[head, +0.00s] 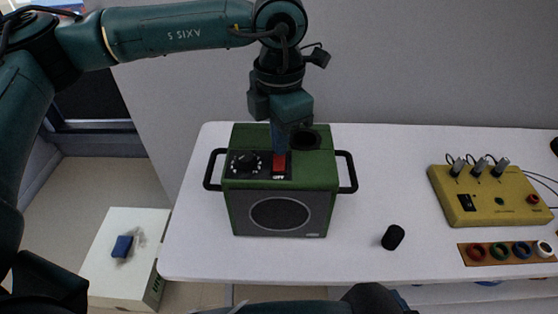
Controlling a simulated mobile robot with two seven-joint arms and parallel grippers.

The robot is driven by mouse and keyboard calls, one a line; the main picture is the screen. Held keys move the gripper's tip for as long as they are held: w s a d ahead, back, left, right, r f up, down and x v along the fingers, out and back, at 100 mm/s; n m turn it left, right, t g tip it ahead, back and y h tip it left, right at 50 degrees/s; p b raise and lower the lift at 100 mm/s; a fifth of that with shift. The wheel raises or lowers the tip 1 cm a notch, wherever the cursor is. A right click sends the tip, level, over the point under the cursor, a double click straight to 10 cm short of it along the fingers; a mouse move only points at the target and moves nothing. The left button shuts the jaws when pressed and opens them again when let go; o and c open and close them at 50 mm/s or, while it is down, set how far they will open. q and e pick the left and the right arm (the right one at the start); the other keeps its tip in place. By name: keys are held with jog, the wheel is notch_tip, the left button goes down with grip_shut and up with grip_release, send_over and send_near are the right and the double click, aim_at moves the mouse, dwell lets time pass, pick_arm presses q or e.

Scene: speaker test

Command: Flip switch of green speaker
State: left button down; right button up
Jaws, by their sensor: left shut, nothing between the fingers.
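The green speaker (236,200) stands on the white table, with a grey round grille on its front and a black handle on each side. On its top are a black dial panel (246,164) and a red switch (279,163) beside it. My left gripper (280,150) points down over the speaker, shut and empty, its tips at or just above the red switch. Whether the tips touch it, and which way the switch is tipped, I cannot tell. My right gripper is not clearly visible; dark arm parts show at the bottom edge.
A black cylinder (393,237) lies on the white table (350,262) right of the speaker. A yellow box (482,205) with knobs and cables and a strip of colored rings (505,261) lie at the right. A low white cabinet (105,262) stands at lower left.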

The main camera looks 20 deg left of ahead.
pick_arm(q)
jog(key=shift+f+b, duration=0.75)
jog(key=shift+f, duration=0.15)
jog(key=shift+r, duration=0.2)
jog(key=shift+r+p, duration=1.95)
jog(key=shift+r, duration=1.45)
